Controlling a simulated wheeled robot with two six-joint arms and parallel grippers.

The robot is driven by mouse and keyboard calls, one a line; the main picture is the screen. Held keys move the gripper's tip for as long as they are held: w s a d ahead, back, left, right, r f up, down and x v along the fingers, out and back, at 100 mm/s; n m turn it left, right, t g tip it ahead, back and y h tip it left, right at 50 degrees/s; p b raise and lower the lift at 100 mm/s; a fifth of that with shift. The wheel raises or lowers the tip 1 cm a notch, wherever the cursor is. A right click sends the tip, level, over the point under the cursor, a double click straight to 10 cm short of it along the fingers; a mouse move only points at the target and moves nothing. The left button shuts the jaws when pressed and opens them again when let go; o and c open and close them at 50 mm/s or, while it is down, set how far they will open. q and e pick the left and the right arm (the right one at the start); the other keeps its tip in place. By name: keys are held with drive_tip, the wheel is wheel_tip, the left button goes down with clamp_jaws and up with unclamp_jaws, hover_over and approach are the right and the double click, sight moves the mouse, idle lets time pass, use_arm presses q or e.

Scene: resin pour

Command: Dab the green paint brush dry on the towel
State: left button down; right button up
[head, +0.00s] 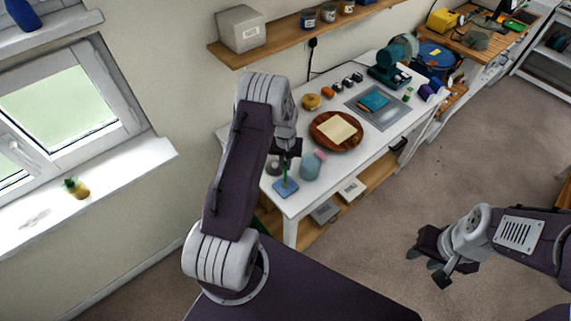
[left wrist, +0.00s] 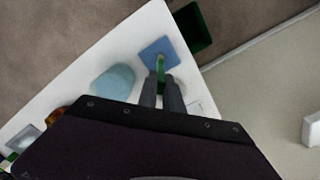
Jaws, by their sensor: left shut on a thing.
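The green paint brush (left wrist: 161,66) is between the fingertips of my left gripper (left wrist: 163,92), which is shut on it. In the head view the brush (head: 285,177) stands roughly upright over a small blue towel (head: 287,187) near the table's front left corner. The towel also shows in the left wrist view (left wrist: 153,50), under the brush tip. I cannot tell whether the tip touches it. My left gripper (head: 286,158) is partly hidden by its own arm. My right gripper (head: 437,268) is over the floor at the right, away from the table, with its fingers apart and empty.
A light blue rounded container (head: 310,168) stands close beside the towel on the white table (head: 284,206). A round wooden tray (head: 349,148) and a grey tray (head: 392,114) lie farther back. A shelf (head: 287,36) is on the wall above.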

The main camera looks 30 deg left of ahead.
idle(0.4)
use_arm(q)
drive_tip(key=shift+r+p, duration=0.6)
drive_tip(key=shift+r, duration=0.1)
wheel_tip(320, 180, up, 6)
drive_tip(key=p, duration=0.3)
drive_tip(key=shift+f+p, duration=0.2)
drive_tip(key=shift+p, duration=0.2)
